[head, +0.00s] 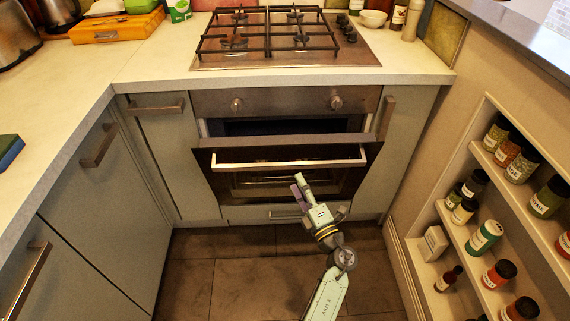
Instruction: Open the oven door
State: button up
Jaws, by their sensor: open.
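The oven door (230,180) is dark glass with a long pale handle bar (290,163) across its upper part. The door is tilted outward at the top, partly open, and a dark gap (285,127) into the oven shows above it. Two round knobs sit on the panel (285,102) above the gap. My gripper (298,185) is open in front of the door, just below the handle in the picture. Its fingers look empty. Whether a finger touches the door or handle I cannot tell.
A gas hob (279,35) is on the worktop above the oven. Cabinets with bar handles (98,146) stand on the left. A spice shelf (505,190) with several jars is on the right. The tiled floor (235,280) left of my arm is clear.

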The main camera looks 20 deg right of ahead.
aim_at(291, 167)
jog(key=p+x, duration=0.1)
jog(key=x, duration=0.6)
jog(key=shift+w+r, duration=0.15)
jog(key=shift+w, duration=0.2)
jog(key=shift+c, duration=0.3)
grip_shut()
